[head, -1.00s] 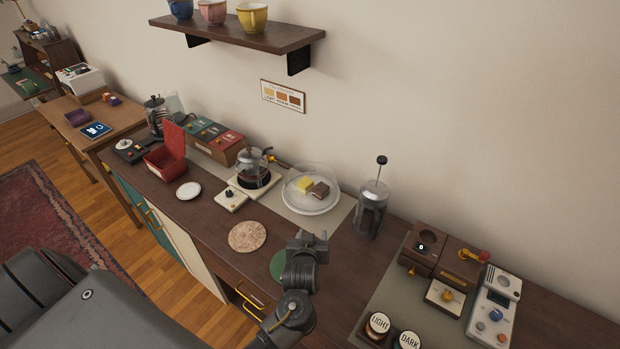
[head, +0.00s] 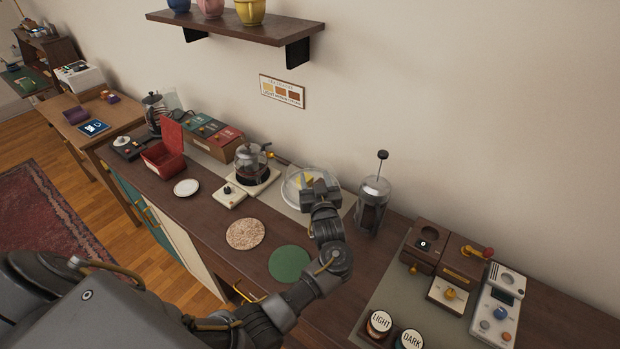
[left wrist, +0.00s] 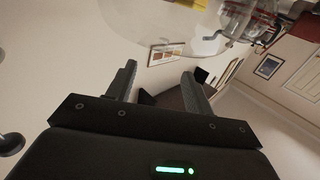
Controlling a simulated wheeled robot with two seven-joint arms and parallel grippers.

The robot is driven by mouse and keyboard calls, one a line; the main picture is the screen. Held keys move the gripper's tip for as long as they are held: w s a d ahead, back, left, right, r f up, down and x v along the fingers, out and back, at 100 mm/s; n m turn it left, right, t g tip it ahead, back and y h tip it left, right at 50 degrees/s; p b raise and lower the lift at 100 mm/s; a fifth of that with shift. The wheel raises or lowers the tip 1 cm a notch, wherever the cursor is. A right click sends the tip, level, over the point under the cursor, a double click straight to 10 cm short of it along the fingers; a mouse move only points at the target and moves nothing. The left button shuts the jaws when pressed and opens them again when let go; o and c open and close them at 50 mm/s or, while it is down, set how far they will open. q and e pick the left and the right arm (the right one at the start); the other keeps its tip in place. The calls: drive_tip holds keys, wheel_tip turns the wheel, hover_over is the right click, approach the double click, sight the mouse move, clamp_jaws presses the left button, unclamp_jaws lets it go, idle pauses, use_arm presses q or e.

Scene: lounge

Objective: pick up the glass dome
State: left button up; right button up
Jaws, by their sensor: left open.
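The clear glass dome (head: 289,186) sits over a round plate with a yellow piece of cake visible inside, towards the back of the dark counter. My left gripper (head: 318,186) is in front of the dome in the head view and hides its right part. The brown piece of cake is hidden behind it. In the left wrist view, the dome's curved clear wall (left wrist: 150,22) shows beyond the fingertips. My left gripper (left wrist: 160,72) is open, with nothing between its fingers. I cannot tell whether it touches the dome. My right gripper is not in view.
A french press (head: 373,204) stands close to the right of the dome, and a glass pot (head: 251,162) on a white base to its left. A green mat (head: 289,263) and a speckled round mat (head: 245,234) lie in front. A shelf with cups (head: 240,27) hangs above.

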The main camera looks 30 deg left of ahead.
sight(311, 167)
use_arm(q)
drive_tip(key=shift+w+a+b, duration=0.15)
drive_tip(key=shift+b, duration=0.15)
drive_tip(key=b+x, duration=0.1)
drive_tip(key=x, duration=0.1)
drive_tip(key=b+x, duration=0.2)
drive_tip(key=shift+w+a+f, duration=0.15)
drive_tip(key=shift+w+f, duration=0.1)
drive_tip(key=shift+w+a, duration=0.1)
drive_tip(key=shift+w, duration=0.05)
drive_tip(key=shift+r, duration=0.2)
drive_tip(key=shift+c, duration=0.7)
drive_tip(key=c, duration=0.7)
clamp_jaws()
